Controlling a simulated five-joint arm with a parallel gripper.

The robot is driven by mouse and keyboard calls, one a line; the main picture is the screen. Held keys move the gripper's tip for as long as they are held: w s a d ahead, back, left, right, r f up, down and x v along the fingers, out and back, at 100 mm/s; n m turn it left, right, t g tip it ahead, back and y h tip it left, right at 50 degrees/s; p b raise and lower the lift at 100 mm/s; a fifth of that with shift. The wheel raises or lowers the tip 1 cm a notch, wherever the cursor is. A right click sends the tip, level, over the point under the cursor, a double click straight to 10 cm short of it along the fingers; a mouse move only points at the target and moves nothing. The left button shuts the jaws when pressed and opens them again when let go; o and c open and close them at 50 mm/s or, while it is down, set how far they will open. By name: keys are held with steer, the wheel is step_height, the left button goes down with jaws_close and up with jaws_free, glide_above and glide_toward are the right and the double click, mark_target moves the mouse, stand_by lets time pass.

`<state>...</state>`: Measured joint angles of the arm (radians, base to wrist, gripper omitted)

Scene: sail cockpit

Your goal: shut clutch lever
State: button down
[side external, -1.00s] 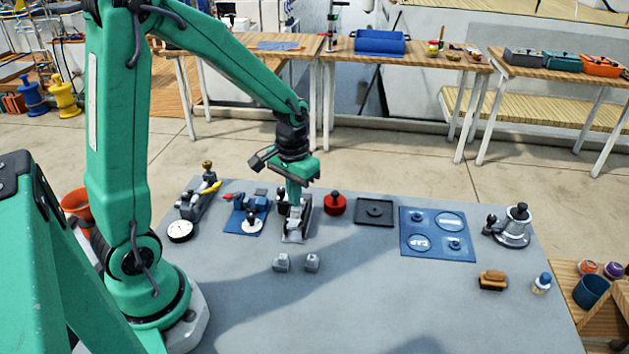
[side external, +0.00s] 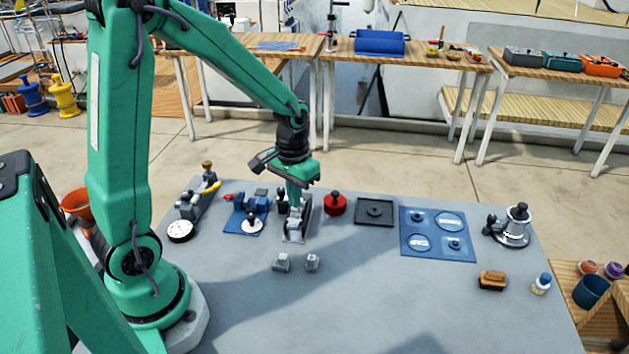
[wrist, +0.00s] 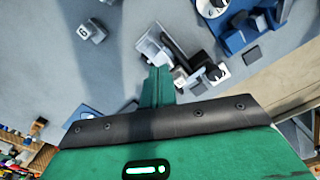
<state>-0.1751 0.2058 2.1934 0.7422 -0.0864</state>
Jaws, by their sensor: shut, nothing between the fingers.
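The grey clutch (side external: 295,235) stands on the grey table, with my gripper (side external: 298,204) over it. In the wrist view its pale body (wrist: 150,46) and dark clutch lever (wrist: 177,50) lie just beyond and to the right of my fingertips (wrist: 158,70). My gripper is shut with nothing between the fingers and points down. The fingers cover part of the clutch in the side view. I cannot tell whether they touch the lever.
A blue vise-like fixture (side external: 246,212) stands close left of the clutch, and a red knobbed part (side external: 335,204) close right. Two small grey blocks (side external: 282,263) lie in front. A winch (side external: 512,230) stands at the far right. The table's front middle is clear.

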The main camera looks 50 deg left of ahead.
mark_target(296, 216)
steer(key=shift+f, duration=1.25)
stand_by(1.1)
steer(key=shift+r, duration=0.15)
step_height(296, 216, up, 7)
stand_by(1.2)
steer(key=s+d+r+m+t, duration=0.3)
steer(key=s+d+r+t, duration=0.2)
steer(key=s+r, duration=0.6)
steer(key=shift+s+d+r+t, duration=0.3)
steer(key=shift+s+d, duration=0.2)
steer(key=shift+d, duration=0.05)
stand_by(1.2)
